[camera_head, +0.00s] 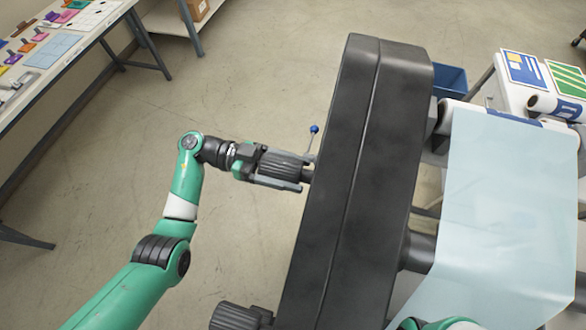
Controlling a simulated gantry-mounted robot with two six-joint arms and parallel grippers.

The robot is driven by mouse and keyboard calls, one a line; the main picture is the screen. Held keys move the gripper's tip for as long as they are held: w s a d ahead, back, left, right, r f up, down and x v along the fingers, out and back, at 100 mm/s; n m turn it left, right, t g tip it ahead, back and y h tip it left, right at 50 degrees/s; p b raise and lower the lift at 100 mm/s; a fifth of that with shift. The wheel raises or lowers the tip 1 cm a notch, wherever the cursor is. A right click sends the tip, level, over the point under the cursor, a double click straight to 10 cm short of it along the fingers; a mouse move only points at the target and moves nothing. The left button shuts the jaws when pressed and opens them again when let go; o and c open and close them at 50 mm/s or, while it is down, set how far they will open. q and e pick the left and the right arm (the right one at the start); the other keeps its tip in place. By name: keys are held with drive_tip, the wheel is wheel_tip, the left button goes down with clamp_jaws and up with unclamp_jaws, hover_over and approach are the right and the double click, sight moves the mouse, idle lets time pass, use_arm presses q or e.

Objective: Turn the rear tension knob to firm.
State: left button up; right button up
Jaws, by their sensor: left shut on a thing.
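The rear tension knob (282,166) is a dark ribbed cylinder on the left side of the laminator's black housing (355,190). My left gripper (302,172) comes in from the left and is shut on this knob, with one finger along each side of it. The knob's setting marks cannot be seen. A second, similar ribbed knob (234,317) sticks out of the housing at the bottom edge of the view, with nothing on it. My right gripper is not in view.
A thin lever with a blue ball tip (314,129) stands just beyond the gripped knob. Pale film (500,210) hangs from a roll at the right. A blue bin (450,80) sits behind the housing. A table (62,62) with small items stands upper left. Floor between is clear.

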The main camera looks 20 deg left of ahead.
use_arm(q)
drive_tip(key=m, duration=0.3)
drive_tip(key=shift+f+m+b, duration=0.1)
drive_tip(key=shift+m+b, duration=0.2)
drive_tip(key=shift+b, duration=0.05)
drive_tip(key=m+b, duration=0.1)
drive_tip(key=m, duration=0.1)
drive_tip(key=shift+m, duration=0.4)
drive_tip(key=m+b, duration=0.1)
drive_tip(key=m, duration=0.2)
drive_tip(key=shift+s+f+b, duration=0.1)
drive_tip(key=shift+b, duration=0.2)
drive_tip(key=shift+m+b, duration=0.8)
drive_tip(key=shift+m, duration=1)
drive_tip(key=o, duration=1.3)
drive_tip(key=a, duration=0.3)
drive_tip(key=s+a+b, duration=0.1)
drive_tip(key=a, duration=0.7)
drive_tip(key=shift+s+a+b, duration=0.25)
drive_tip(key=shift+s+b, duration=0.1)
drive_tip(key=shift+b, duration=0.05)
